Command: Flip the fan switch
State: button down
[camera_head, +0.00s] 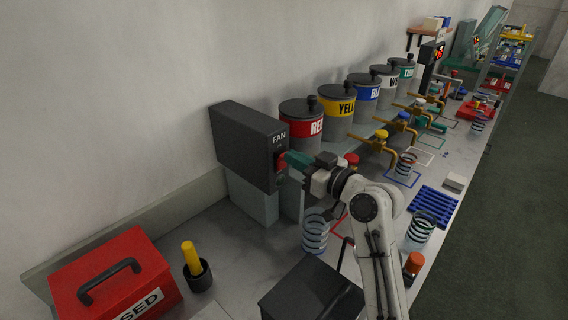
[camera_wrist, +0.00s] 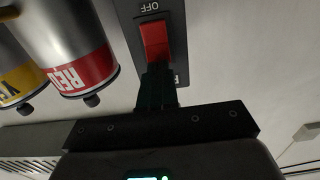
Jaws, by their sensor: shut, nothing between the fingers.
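The fan switch (camera_wrist: 155,42) is a red rocker on a dark panel in the wrist view, with the word OFF beside one end. In the head view the switch (camera_head: 281,160) sits on the front of a dark grey box (camera_head: 240,140) labelled FAN. My gripper (camera_wrist: 157,72) is shut and empty, with its dark green fingertips right at the lower end of the red rocker in the wrist view. In the head view my gripper (camera_head: 288,158) points left at the switch. I cannot tell whether the tips touch it. The tips hide part of the panel.
A row of ink cans, including a red-labelled one (camera_head: 303,120) and a yellow-labelled one (camera_head: 337,107), stands right of the box with brass taps (camera_head: 378,148) before it. A red case (camera_head: 113,277) and a yellow-handled tool in a black cup (camera_head: 197,277) stand at front left.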

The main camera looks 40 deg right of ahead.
jog(key=shift+w, duration=0.35)
dwell(0.3)
jog(key=s+b, duration=0.2)
jog(key=s, duration=1.2)
jog(key=shift+s+d, duration=0.2)
jog(key=shift+s, duration=0.1)
dwell(0.5)
